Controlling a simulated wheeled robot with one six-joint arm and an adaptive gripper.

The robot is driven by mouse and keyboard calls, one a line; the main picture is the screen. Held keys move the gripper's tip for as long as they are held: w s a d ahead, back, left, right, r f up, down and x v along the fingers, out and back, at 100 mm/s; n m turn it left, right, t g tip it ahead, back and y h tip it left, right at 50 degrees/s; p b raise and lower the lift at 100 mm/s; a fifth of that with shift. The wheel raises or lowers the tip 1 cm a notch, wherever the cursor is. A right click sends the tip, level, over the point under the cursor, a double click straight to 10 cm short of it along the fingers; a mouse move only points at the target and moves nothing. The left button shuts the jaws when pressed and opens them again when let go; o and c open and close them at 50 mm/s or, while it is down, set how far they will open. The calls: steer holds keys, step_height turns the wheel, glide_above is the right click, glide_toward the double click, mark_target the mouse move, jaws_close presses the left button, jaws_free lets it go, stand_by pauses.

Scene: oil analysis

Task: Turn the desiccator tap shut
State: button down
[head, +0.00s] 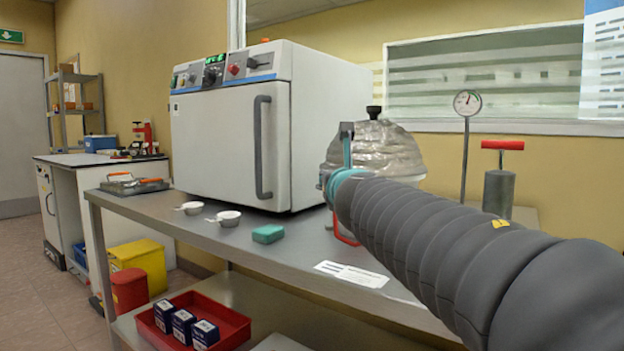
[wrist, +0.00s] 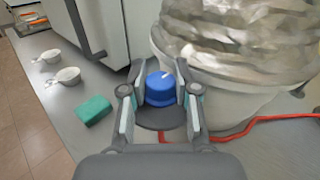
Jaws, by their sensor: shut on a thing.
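The desiccator (head: 378,147) is a pale vessel under a crinkled, glassy dome with a black knob on top; it stands at the bench's back right. Its white base (wrist: 225,106) shows in the wrist view. The tap (wrist: 160,88) is a blue knob with a white pointer mark, on the side of the desiccator facing me. My gripper (wrist: 160,100) has a finger on each side of the blue knob and is shut on it. In the head view my arm covers the tap and most of my gripper.
A white oven (head: 230,125) stands left of the desiccator. Two small white dishes (head: 228,217) and a green block (head: 268,234) lie on the bench (head: 300,250). A red hose (wrist: 262,118) runs along the base. A gauge (head: 467,103) and a red-handled pump (head: 498,190) stand at right.

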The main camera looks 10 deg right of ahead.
stand_by(0.3)
steer(key=c, duration=0.8)
jaws_free()
steer(key=shift+c, duration=0.2)
steer(key=shift+s, duration=0.1)
steer(key=s, duration=1.1)
steer(key=shift+s+a, duration=0.35)
steer(key=shift+s, duration=0.05)
